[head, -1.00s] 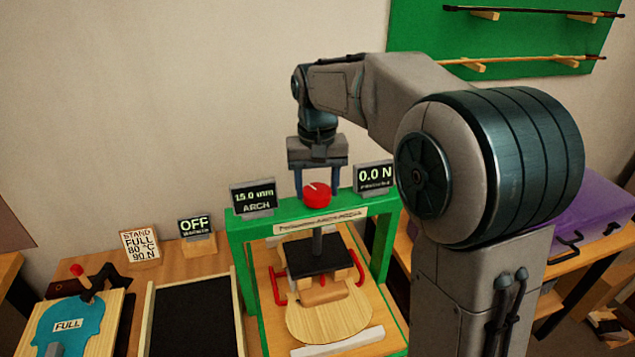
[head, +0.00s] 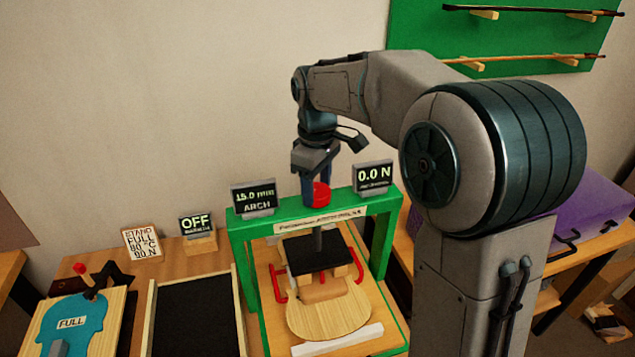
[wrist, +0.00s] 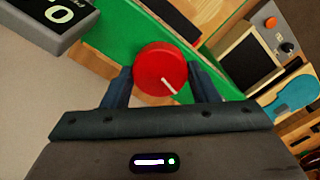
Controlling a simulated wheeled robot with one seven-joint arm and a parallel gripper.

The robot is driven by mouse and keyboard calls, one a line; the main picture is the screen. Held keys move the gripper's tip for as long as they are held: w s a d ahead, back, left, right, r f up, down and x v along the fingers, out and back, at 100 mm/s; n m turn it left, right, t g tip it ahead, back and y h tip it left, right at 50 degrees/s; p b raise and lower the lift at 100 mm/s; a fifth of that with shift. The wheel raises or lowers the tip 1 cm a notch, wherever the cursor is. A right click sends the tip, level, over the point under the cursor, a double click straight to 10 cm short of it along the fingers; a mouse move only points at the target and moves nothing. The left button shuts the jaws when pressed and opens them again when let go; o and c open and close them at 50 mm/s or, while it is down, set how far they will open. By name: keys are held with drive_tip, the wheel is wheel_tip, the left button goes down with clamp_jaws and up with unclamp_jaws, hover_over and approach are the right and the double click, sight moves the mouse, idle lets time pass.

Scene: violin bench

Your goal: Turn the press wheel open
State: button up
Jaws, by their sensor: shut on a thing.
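The red press wheel (head: 321,194) sits on top of the green press frame (head: 290,218). My gripper (head: 317,190) reaches down from above and is shut on the wheel. In the wrist view the wheel (wrist: 161,69) lies between the two dark fingers, and a white mark on it points to the lower right. Below the frame, the press's black plate (head: 312,251) hangs on a grey screw. It is over the pale wooden plate (head: 328,315); whether they touch cannot be told. The force display (head: 374,177) reads 0.0 N. The arch display (head: 253,197) reads 15.0 with a blurred unit.
An OFF display (head: 197,224) and a STAND FULL card (head: 141,242) stand at the back left. A black-topped tray (head: 193,315) and a blue FULL template (head: 70,325) lie left of the press. A purple case (head: 585,220) is at the right.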

sight(317, 190)
drive_tip(key=shift+n, duration=1.2)
drive_tip(key=o, duration=1)
drive_tip(key=shift+c, duration=0.2)
wheel_tip(317, 190, up, 14)
drive_tip(key=s+d+f+m+t, duration=0.2)
drive_tip(key=s+d+f+m, duration=0.3)
drive_tip(key=s+f, duration=0.3)
drive_tip(key=s+d+f+m+t, duration=0.1)
drive_tip(key=s+d+f+m, duration=0.4)
drive_tip(key=s, duration=0.9)
wheel_tip(317, 190, down, 4)
drive_tip(key=m, duration=0.3)
drive_tip(key=shift+d+r+t, duration=0.2)
drive_tip(key=shift+d+t, duration=0.05)
drive_tip(key=shift+t, duration=0.15)
